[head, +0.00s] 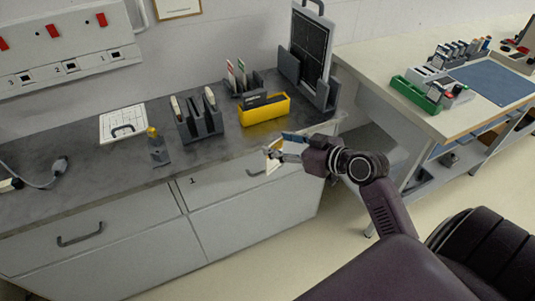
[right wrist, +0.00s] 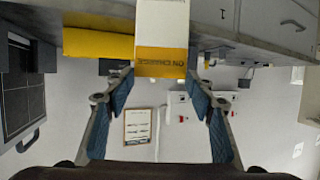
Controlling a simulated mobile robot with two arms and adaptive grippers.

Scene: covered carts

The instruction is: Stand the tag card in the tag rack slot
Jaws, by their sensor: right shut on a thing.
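The tag card (right wrist: 162,30) is pale with a yellow band of upside-down lettering along one end in the right wrist view. My right gripper (head: 277,153) is shut on the card's banded end. In the head view the card (head: 272,166) shows as a small pale piece at the fingertips, in front of the counter's front edge. A dark grey slotted rack (head: 203,126) with upright cards stands on the counter, left of the gripper. A second dark rack (head: 245,85) with cards stands farther back. I cannot tell which is the tag rack. My left gripper is not in view.
A small grey stand with a yellow top (head: 155,140) and a white panel (head: 122,122) are left. The counter front is clear.

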